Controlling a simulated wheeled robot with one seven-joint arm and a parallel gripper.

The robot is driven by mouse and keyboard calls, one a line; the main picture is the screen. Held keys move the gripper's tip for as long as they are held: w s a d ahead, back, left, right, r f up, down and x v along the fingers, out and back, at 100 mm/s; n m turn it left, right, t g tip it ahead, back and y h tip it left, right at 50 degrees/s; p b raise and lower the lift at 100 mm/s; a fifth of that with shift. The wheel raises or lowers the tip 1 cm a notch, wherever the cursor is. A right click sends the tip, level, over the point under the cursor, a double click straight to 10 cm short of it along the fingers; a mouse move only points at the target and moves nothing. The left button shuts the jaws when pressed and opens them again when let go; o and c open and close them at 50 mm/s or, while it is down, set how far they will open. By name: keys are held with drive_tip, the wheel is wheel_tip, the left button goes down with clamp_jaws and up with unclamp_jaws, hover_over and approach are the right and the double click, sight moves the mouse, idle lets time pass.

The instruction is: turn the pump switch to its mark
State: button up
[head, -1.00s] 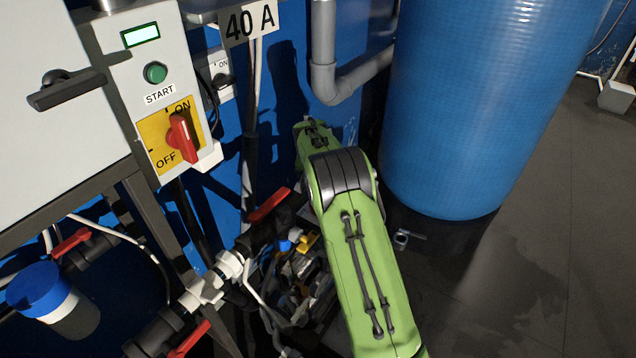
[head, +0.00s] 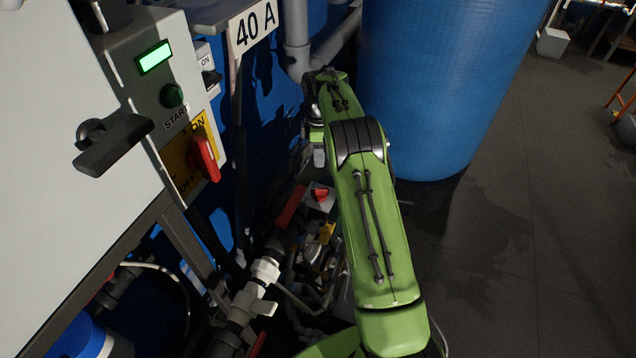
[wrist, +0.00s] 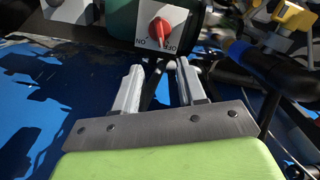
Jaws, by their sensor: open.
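A red rotary knob (wrist: 160,29) sits on a white plate (wrist: 178,18) marked ON and OFF, on a dark green housing, at the top of the wrist view. The lettering shows upside down there. In the head view, a small red knob (head: 320,194) on a pale plate shows low beside my arm. My gripper (wrist: 159,67) is open and empty. Its two pale fingers point toward the knob, apart from it, with the knob roughly centred ahead of them.
A blue tank (head: 435,80) is behind my arm. Pipes and valves crowd below.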

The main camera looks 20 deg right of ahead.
sight(320, 188)
wheel_tip(320, 188, down, 16)
drive_tip(key=b, duration=0.4)
drive_tip(key=shift+d+r, duration=0.1)
drive_tip(key=shift+r, duration=0.1)
clamp_jaws()
